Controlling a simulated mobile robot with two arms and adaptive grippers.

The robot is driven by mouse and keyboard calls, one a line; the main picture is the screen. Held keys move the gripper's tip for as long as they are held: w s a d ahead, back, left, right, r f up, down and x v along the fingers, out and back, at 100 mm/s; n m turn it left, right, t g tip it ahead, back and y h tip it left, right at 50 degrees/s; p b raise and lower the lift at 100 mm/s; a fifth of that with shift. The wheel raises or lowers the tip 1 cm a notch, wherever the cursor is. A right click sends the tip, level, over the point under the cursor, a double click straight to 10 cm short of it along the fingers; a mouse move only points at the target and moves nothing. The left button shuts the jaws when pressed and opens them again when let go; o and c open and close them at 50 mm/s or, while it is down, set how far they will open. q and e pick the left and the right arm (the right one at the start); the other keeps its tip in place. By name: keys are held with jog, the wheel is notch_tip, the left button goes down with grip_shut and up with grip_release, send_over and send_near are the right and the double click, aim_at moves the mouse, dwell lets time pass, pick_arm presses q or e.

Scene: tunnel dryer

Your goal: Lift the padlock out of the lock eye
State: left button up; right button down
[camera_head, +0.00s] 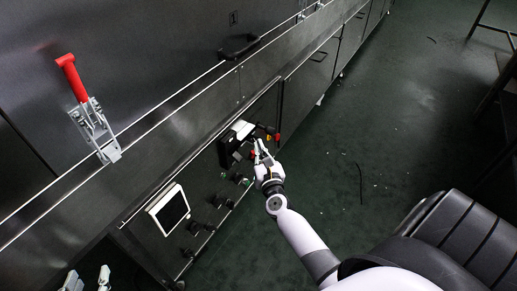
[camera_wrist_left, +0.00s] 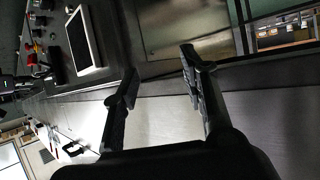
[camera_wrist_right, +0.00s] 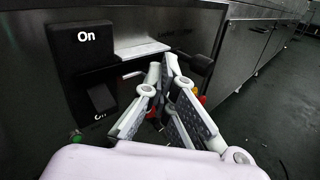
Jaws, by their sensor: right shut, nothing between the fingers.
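My right gripper (camera_head: 262,147) is shut and empty in front of the black switch box (camera_head: 229,147) on the machine's panel. In the right wrist view its fingertips (camera_wrist_right: 170,62) meet just right of this box (camera_wrist_right: 92,65), which is marked "On" above a lower switch. I cannot make out the padlock or the lock eye clearly; the fingers cover the area behind them. A small metal piece (camera_wrist_right: 133,75) shows left of the fingertips. My left gripper (camera_head: 88,279) is at the bottom left of the head view. Its fingers (camera_wrist_left: 160,72) are apart with nothing between them.
A white-framed screen (camera_head: 169,209) and several knobs are on the panel. A red-handled toggle clamp (camera_head: 94,115) stands on the machine at upper left. A black handle (camera_head: 239,47) sticks out above. The dark green floor (camera_head: 385,130) to the right is mostly clear.

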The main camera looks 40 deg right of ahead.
pick_arm(q)
jog(key=shift+s+a+f+g+y+p, duration=0.15)
jog(key=shift+s+a+f+g, duration=0.1)
jog(key=shift+s+f+g, duration=0.3)
jog(key=shift+s+a+f+g+y+p, duration=0.25)
jog(key=shift+s+f+g, duration=0.2)
jog(key=shift+s+f, duration=0.2)
jog(key=shift+s+a+f+g+y+p, duration=0.1)
jog(key=shift+s+a+f+g, duration=0.15)
jog(key=shift+s+f+g, duration=0.3)
pick_arm(e)
jog(key=shift+s+r, duration=0.35)
jog(key=shift+r, duration=0.2)
jog(key=c, duration=2.3)
grip_release()
jog(key=o, duration=0.4)
pick_arm(q)
jog(key=shift+w+r, duration=0.1)
jog(key=shift+w, duration=0.05)
jog(key=shift+w, duration=0.1)
pick_arm(e)
jog(key=v, duration=1.2)
